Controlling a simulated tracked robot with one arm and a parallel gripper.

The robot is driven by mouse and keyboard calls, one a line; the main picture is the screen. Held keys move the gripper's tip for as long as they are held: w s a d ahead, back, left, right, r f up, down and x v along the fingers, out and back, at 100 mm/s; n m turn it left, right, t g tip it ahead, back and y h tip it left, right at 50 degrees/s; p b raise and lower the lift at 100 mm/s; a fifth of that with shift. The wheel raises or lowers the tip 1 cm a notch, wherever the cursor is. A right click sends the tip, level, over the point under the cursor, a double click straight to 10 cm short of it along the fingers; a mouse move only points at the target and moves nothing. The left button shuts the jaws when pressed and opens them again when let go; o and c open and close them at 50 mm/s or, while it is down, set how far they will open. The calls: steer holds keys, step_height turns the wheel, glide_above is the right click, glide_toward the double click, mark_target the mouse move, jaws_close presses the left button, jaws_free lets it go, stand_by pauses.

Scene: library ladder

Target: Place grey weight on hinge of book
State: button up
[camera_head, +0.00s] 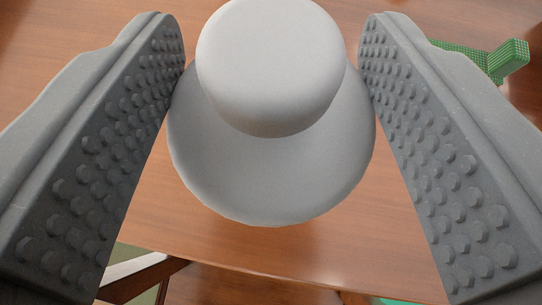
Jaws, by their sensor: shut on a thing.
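The grey weight (270,175) is in the middle of the head camera view, a smooth rounded piece with a round knob on top of a wider base. My gripper (271,85) has its two studded dark grey jaws on either side of the weight, touching its wide base at left and right. It is shut on the weight. A wooden surface shows beneath the weight; I cannot tell whether the weight touches it. I cannot make out the book or its hinge in this view.
The brown wooden table (390,245) has bare room around the weight. A green gridded object (507,60) lies at the upper right, partly behind the right jaw. The table's curved edge crosses the bottom, with a pale frame-like thing (135,268) below at left.

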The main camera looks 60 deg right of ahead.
mark_target(271, 142)
step_height(271, 142, down, 5)
steer(key=shift+r, duration=0.15)
steer(key=shift+f+b, duration=0.95)
steer(key=shift+f, duration=1.15)
steer(key=shift+f, duration=0.1)
steer(key=o, duration=1.3)
steer(key=shift+p, duration=1)
steer(key=v, duration=1.3)
steer(key=shift+s+a+r, duration=0.15)
steer(key=shift+a+r, duration=0.1)
steer(key=shift+a, duration=0.05)
